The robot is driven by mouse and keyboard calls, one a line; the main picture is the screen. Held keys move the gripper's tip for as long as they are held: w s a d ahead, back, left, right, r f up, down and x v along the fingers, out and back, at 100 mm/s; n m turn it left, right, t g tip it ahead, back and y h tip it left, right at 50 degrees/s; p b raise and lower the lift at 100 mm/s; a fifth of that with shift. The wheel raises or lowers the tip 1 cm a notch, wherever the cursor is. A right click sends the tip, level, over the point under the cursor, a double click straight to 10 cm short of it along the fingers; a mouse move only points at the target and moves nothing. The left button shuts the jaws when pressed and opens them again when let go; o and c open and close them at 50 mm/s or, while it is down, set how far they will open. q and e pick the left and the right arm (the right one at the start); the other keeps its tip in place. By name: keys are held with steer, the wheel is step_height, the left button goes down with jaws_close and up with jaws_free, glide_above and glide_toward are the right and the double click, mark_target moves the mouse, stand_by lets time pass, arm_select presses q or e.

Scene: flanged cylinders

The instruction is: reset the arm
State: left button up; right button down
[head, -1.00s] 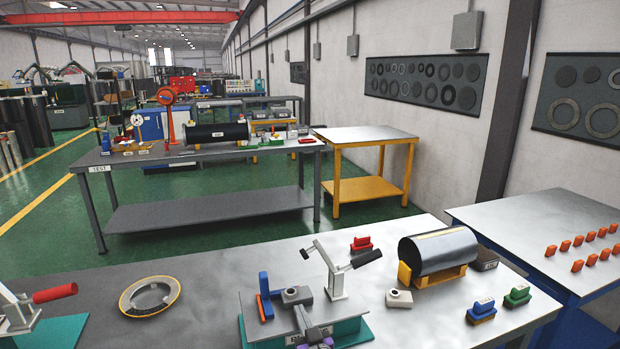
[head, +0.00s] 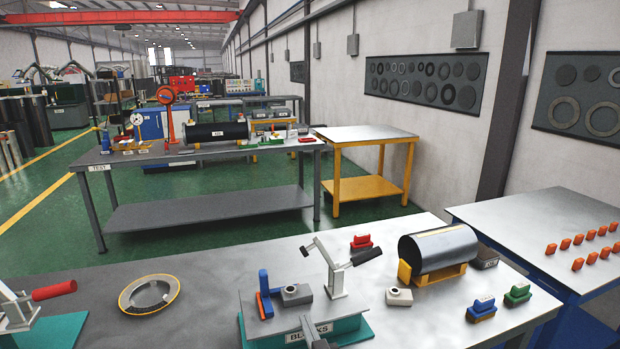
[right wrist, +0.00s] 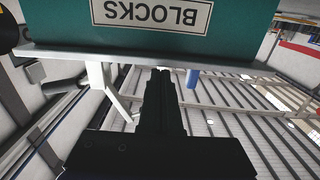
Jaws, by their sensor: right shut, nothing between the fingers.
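My right gripper (head: 312,328) shows as a small dark shape at the bottom edge of the head view, in front of the BLOCKS fixture (head: 352,328). In the right wrist view its fingers (right wrist: 160,75) are together, with nothing between them. The fixture's teal base (right wrist: 245,22) and its BLOCKS label appear upside down there, close beyond the fingertips. On the fixture plate are a grey block with a round boss (head: 296,294), a blue stop (head: 264,283) and a white toggle clamp (head: 335,275). My left gripper is not in view.
A flanged ring (head: 149,294) lies on the left of the bench. A shiny cylinder (head: 440,247) rests in a yellow cradle at the right. Red (head: 362,242), blue (head: 481,309) and green (head: 517,294) blocks stand nearby. Another clamp (head: 45,293) is at far left.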

steer(key=s+d+m+g+h+p, duration=0.1)
steer(key=s+d+m+g+h, duration=0.15)
steer(key=s+d, duration=0.45)
steer(key=s+d+f+g+h+p, duration=0.1)
steer(key=s+d+g, duration=0.2)
steer(key=s, duration=0.5)
steer(key=s+d+f+g+h, duration=0.1)
steer(key=s+d+f+g, duration=0.1)
steer(key=s, duration=0.7)
steer(key=s+d+f+m+g+h+p, duration=0.1)
steer(key=s+d+f+g, duration=0.1)
steer(key=s+d+g, duration=0.2)
steer(key=s+d, duration=0.2)
steer(key=s, duration=0.2)
steer(key=shift+s+d+f+p, duration=0.15)
steer(key=shift+s+d+p, duration=0.05)
steer(key=shift+p, duration=0.15)
